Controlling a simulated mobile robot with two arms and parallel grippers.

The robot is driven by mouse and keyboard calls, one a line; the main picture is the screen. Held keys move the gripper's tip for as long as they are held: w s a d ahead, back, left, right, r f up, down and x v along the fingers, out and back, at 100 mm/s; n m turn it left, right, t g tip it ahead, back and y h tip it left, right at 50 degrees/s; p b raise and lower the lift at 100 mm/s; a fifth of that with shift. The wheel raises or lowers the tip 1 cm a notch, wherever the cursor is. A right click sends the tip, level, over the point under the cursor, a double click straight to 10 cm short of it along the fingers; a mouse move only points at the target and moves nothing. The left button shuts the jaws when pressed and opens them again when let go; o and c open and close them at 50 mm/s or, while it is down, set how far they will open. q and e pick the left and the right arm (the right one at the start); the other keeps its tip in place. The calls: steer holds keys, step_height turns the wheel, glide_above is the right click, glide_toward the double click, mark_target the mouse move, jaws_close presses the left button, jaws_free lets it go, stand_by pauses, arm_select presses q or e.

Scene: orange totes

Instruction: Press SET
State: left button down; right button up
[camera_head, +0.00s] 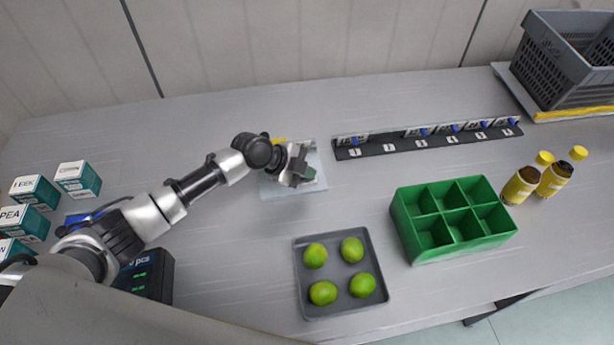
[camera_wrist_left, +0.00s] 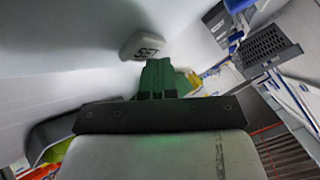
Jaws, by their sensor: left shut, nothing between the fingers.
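A white block marked SET (camera_wrist_left: 146,46) shows in the left wrist view, just beyond my left gripper. In the head view a pale flat panel (camera_head: 279,189) lies on the table under the left gripper, which hides much of it; a bit of green shows beside the fingers. My left gripper (camera_head: 297,181) is shut and empty, over this panel. I cannot tell whether the fingertips touch anything. My right gripper is not in view.
A grey tray of limes (camera_head: 300,283) and a green divided box (camera_head: 465,251) stand in front and to the right. A black rail (camera_head: 385,149), bottles (camera_head: 522,185) and a grey crate (camera_head: 560,70) lie further right. Boxes (camera_head: 77,179) stand at the left.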

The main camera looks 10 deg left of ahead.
mark_target(307, 180)
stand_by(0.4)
arm_select(q)
steer(key=shift+r+p, duration=0.5)
steer(key=shift+r, duration=0.35)
steer(key=shift+r, duration=0.15)
steer(key=shift+r+p, duration=1.6)
steer(key=shift+r, duration=0.8)
